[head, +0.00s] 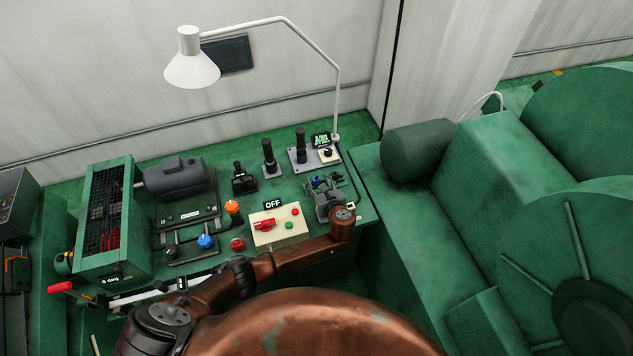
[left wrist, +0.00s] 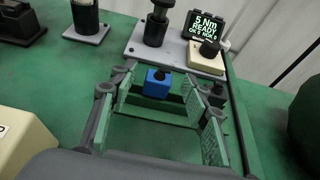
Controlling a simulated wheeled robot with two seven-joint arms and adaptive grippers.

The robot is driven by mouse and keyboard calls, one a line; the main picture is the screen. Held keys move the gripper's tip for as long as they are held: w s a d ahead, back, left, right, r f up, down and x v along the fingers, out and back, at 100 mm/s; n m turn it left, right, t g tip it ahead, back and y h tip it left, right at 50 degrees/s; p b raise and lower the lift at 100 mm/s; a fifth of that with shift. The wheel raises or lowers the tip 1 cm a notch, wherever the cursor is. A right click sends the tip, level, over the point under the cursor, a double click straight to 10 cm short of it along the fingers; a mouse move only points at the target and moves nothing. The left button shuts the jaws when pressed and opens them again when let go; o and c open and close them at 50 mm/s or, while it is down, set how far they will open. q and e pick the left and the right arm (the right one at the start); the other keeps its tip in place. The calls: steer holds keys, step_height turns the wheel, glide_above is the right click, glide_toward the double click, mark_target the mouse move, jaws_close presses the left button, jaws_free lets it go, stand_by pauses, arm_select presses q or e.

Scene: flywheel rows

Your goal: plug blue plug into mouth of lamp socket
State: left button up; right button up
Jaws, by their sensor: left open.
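The blue plug (left wrist: 158,82) sits in a green holder (left wrist: 160,104) on the green bench. It lies between the spread fingers of my left gripper (left wrist: 157,92) in the left wrist view, with a visible gap on each side. In the head view the left gripper (head: 325,188) is over the bench's right end, and the plug (head: 317,182) shows small beside it. The left gripper is open and empty. I cannot make out the mouth of the lamp socket in either view. A white desk lamp (head: 192,68) stands at the back of the bench. My right gripper is out of view.
Behind the plug, a grey plate (left wrist: 140,42) carries a black post (left wrist: 156,25). A cream box (left wrist: 207,60) and a small display (left wrist: 205,27) stand beside it. In the head view, a cream switch box (head: 277,228) is left of the gripper.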

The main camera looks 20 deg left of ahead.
arm_select(q)
steer(key=shift+x, duration=0.85)
steer(key=shift+a, duration=0.1)
steer(key=c, duration=1)
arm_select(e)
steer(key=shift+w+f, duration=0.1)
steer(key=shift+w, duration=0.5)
arm_select(q)
steer(key=shift+r, duration=0.1)
steer(key=shift+c, duration=0.2)
